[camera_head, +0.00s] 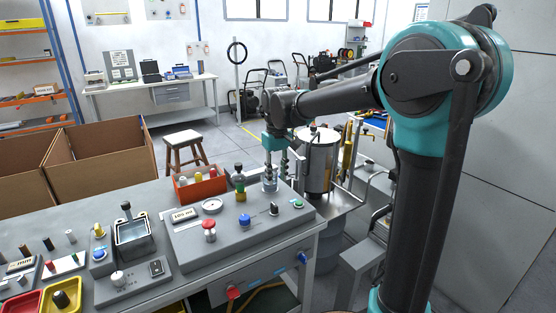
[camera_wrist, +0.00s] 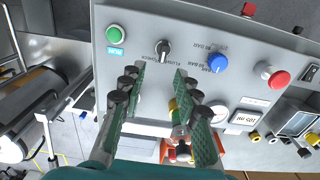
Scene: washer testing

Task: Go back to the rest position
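My gripper (camera_head: 276,178) hangs at the end of my teal and dark grey arm, over the back right part of the grey control panel (camera_head: 185,248). In the wrist view my gripper (camera_wrist: 160,72) shows two green pads with dark knobs, clearly apart, with panel surface visible between them. The panel carries a green button (camera_wrist: 117,33), a black rotary switch (camera_wrist: 163,48), a blue knob (camera_wrist: 217,63) and a red button (camera_wrist: 278,79).
A red-orange bin (camera_head: 200,188) with small parts and a bottle with a yellow band (camera_head: 240,184) stand left of the gripper. A steel tank (camera_head: 318,160) stands close behind right. Cardboard boxes (camera_head: 100,158) and a stool (camera_head: 184,142) are farther back. Open floor lies behind the bench.

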